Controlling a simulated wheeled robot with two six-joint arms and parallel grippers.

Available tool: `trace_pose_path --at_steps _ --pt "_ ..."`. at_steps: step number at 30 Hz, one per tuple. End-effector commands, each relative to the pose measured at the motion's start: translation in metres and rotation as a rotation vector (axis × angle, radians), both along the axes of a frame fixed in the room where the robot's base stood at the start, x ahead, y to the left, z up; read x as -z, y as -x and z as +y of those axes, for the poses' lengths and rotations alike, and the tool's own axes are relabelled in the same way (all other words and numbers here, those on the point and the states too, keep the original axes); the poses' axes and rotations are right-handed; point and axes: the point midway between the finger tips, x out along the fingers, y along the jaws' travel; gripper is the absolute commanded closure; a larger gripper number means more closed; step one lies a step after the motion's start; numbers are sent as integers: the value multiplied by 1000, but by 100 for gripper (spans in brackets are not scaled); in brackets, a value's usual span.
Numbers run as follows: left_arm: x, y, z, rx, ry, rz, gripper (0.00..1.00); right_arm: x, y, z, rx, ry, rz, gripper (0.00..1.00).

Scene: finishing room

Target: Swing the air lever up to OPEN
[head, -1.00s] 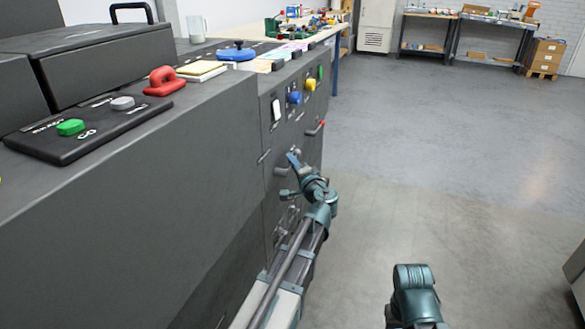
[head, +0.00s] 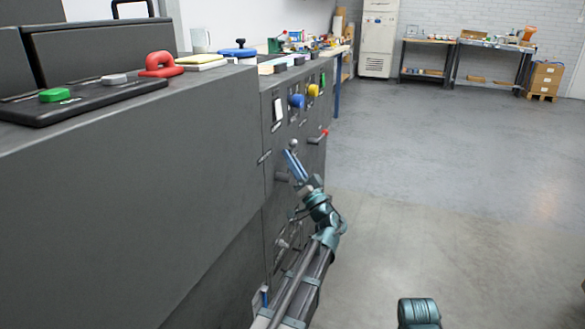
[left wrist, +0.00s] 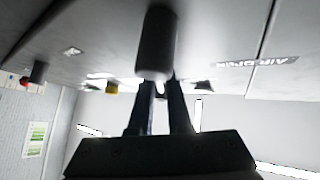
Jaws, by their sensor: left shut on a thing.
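The air lever (left wrist: 155,45) shows in the left wrist view as a dark grey rounded grip in front of the cabinet face. My left gripper (left wrist: 161,88) has its two fingers closed on the grip's near end. An upside-down label reading AIR OPEN (left wrist: 258,62) is on the panel to the right of the grip. In the head view, my left gripper (head: 292,158) reaches the front panel of the dark cabinet (head: 200,150). A small grey knob (head: 293,145) shows just above its fingertips. My right gripper is out of view; only a teal part of that arm shows at the bottom.
A blue knob (head: 296,101), a yellow knob (head: 313,90) and a white switch (head: 277,111) are on the panel above. A red-tipped lever (head: 322,135) sticks out to the right, and a grey stub (head: 282,177) to the left. The floor (head: 440,180) to the right is clear.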

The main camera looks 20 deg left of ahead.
Motion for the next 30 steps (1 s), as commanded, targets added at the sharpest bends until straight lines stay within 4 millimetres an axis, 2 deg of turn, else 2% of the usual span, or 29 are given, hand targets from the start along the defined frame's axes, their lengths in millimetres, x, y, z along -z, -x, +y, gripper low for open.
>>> trace_pose_path --at_steps 3,15,30 --pt "0 3 -1 0 -7 -106 100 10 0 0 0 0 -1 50" --pt "-5 18 -1 -1 -23 -376 100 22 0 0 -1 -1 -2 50" --pt "-5 26 -1 -1 -29 -482 100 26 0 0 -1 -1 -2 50"
